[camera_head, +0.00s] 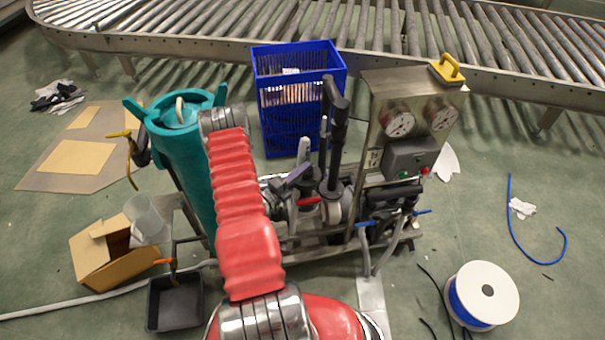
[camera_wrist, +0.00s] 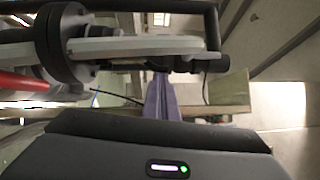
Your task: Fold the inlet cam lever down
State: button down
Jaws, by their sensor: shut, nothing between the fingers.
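The inlet cam lever appears to be the pale grey bar (camera_head: 323,138) standing upright beside the black posts in the head view. In the wrist view the pale bar (camera_wrist: 140,45) runs sideways from a dark round fitting (camera_wrist: 60,45). My gripper (camera_head: 307,170) is at its left in the head view, with dark purplish fingers. In the wrist view my gripper's fingers (camera_wrist: 160,85) are shut and empty, tips close to the bar's edge. I cannot tell whether they touch it. Part of the fitting is hidden behind my arm.
A teal housing (camera_head: 187,165) stands left of my red arm. A gauge panel (camera_head: 405,118) stands to the right. A red handle (camera_head: 309,201) sits below the lever. A blue crate (camera_head: 298,60) is behind. A white spool (camera_head: 487,288) lies front right.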

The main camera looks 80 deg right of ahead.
jog(key=shift+r, duration=0.15)
jog(key=s+a+f+v, duration=0.1)
jog(key=s+v, duration=0.1)
jog(key=v, duration=1.1)
jog(key=shift+a, duration=0.25)
jog(key=shift+s+f, duration=0.1)
jog(key=shift+s, duration=0.05)
dwell(0.3)
